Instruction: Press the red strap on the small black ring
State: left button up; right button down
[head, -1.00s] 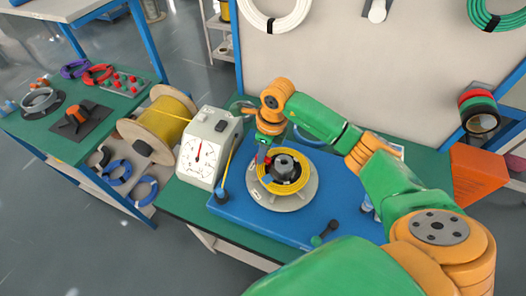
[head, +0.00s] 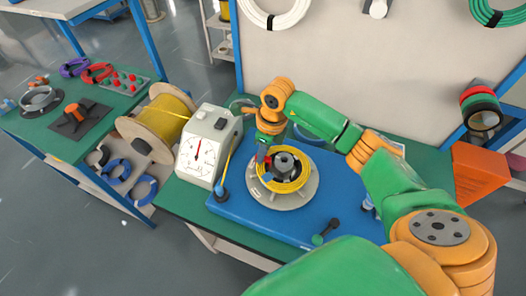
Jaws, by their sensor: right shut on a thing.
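My right gripper (head: 263,156) points down over the left rear edge of a yellow cable ring (head: 283,189). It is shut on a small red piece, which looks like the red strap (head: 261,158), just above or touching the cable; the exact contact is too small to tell. The yellow ring lies around a dark hub (head: 284,165) on a round grey plate (head: 272,201). A small black ring (head: 104,157) lies on the shelf under the left bench; I cannot tell whether it is the task's ring. My left gripper is not in view.
The plate stands on a blue board (head: 233,210) on a green bench. A white dial gauge box (head: 202,158) stands close on the left, beside a yellow cable spool (head: 158,125). A dark-knobbed handle (head: 325,233) is at the front. An orange bin (head: 478,175) is at the right.

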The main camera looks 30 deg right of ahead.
jog(key=shift+s+f, duration=0.1)
dwell(0.3)
jog(key=c, duration=0.7)
grip_release()
notch_tip(320, 180, up, 8)
jog(key=p, duration=0.6)
